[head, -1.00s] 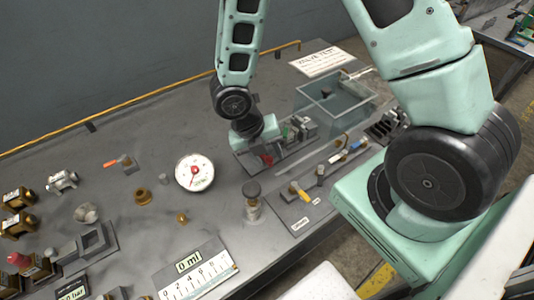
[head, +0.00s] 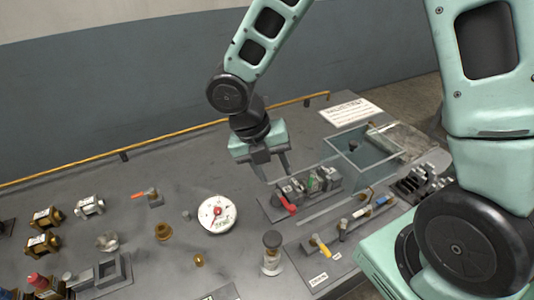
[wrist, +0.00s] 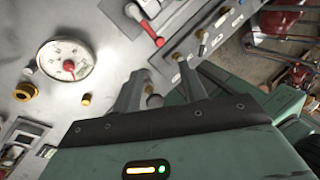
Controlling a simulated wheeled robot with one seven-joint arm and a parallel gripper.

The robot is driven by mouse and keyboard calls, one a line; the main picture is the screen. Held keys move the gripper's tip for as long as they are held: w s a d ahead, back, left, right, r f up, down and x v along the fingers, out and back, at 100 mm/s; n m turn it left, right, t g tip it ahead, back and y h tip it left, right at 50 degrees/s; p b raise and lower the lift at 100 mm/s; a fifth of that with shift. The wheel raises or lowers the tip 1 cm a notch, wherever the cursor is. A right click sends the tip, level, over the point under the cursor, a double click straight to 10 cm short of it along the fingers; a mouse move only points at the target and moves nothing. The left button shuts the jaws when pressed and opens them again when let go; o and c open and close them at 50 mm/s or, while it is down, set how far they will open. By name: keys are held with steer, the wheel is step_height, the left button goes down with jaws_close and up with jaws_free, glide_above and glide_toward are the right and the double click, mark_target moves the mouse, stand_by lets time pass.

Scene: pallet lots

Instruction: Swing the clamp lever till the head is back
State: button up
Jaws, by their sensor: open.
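The clamp lever with a red handle (head: 287,205) sits at the left front end of the clamp fixture (head: 325,184), and its handle points toward the near side. It also shows in the wrist view (wrist: 151,31), at the top middle. The clamp head is too small to make out clearly in either view. My gripper (head: 274,178) is open and empty, above the bench just behind and left of the red handle, apart from it. In the wrist view my two fingers (wrist: 160,83) are spread, with the lever beyond them.
A clear-walled tank (head: 362,158) stands right of the fixture. A round gauge (head: 218,214) lies left of it. A dark-topped post (head: 272,250) and a yellow-handled valve (head: 320,245) stand in front. Bare bench lies behind the gauge.

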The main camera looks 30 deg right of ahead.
steer(key=v, duration=0.4)
stand_by(0.4)
steer(key=s+a+r+m+t+y+b, duration=0.1)
steer(key=s+a+m+y, duration=0.1)
steer(key=s+m, duration=0.5)
steer(key=s+a+r+m+y, duration=0.1)
steer(key=s+a+m, duration=0.4)
steer(key=m, duration=1.1)
steer(key=s+y, duration=0.1)
steer(key=s, duration=0.2)
steer(key=shift+s+r+t+b, duration=0.25)
steer(key=shift+r+t+b, duration=0.05)
steer(key=shift+t+b, duration=0.1)
